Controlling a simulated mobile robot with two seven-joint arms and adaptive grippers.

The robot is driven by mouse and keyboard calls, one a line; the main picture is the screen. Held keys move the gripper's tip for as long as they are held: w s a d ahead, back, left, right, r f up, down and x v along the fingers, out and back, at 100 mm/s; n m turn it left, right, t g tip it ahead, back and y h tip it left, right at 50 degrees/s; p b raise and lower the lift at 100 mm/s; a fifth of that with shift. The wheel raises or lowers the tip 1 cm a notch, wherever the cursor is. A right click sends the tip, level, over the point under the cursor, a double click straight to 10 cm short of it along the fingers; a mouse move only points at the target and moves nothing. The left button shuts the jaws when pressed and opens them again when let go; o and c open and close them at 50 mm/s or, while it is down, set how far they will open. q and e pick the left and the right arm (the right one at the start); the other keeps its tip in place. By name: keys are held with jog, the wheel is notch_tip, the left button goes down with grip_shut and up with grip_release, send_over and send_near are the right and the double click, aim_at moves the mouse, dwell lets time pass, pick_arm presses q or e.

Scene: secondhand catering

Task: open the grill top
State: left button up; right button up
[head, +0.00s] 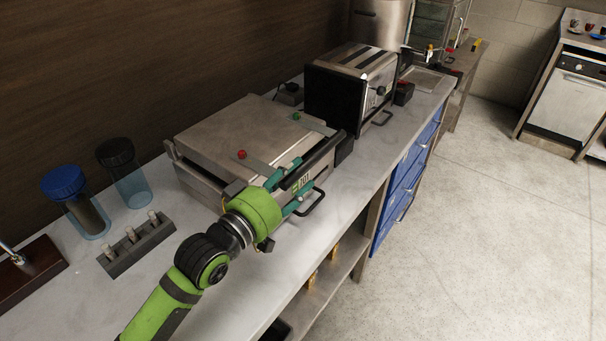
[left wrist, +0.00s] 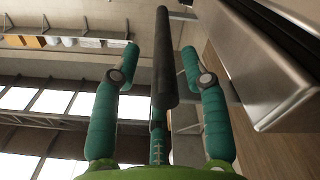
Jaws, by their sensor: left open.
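The grill (head: 235,135) is a squat metal press on the counter, with a flat lid that looks down on its base. A red knob and a green knob show on its top. Its black bar handle (head: 318,158) runs along the front edge. My left gripper (head: 295,184) is at the near end of this handle, with teal fingers open. In the left wrist view the handle (left wrist: 163,60) lies between the two spread fingers, with a gap on each side. The grill's metal edge (left wrist: 265,60) is at the right there. My right gripper is out of view.
A toaster (head: 345,90) stands beyond the grill. Blue-lidded (head: 75,200) and black-lidded (head: 125,172) containers and a grey rack (head: 137,245) stand nearer on the counter. Blue drawers (head: 405,180) are below. The floor (head: 480,230) at the right is clear.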

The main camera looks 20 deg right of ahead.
aim_at(301, 171)
pick_arm(q)
jog(key=x, duration=0.1)
jog(key=b+x, duration=0.1)
jog(key=shift+w+d+f, duration=0.15)
jog(key=shift+w+f, duration=0.15)
jog(key=shift+w+d, duration=0.25)
jog(key=shift+w, duration=0.05)
jog(key=shift+s+r, duration=0.15)
jog(key=shift+r, duration=0.05)
grip_shut()
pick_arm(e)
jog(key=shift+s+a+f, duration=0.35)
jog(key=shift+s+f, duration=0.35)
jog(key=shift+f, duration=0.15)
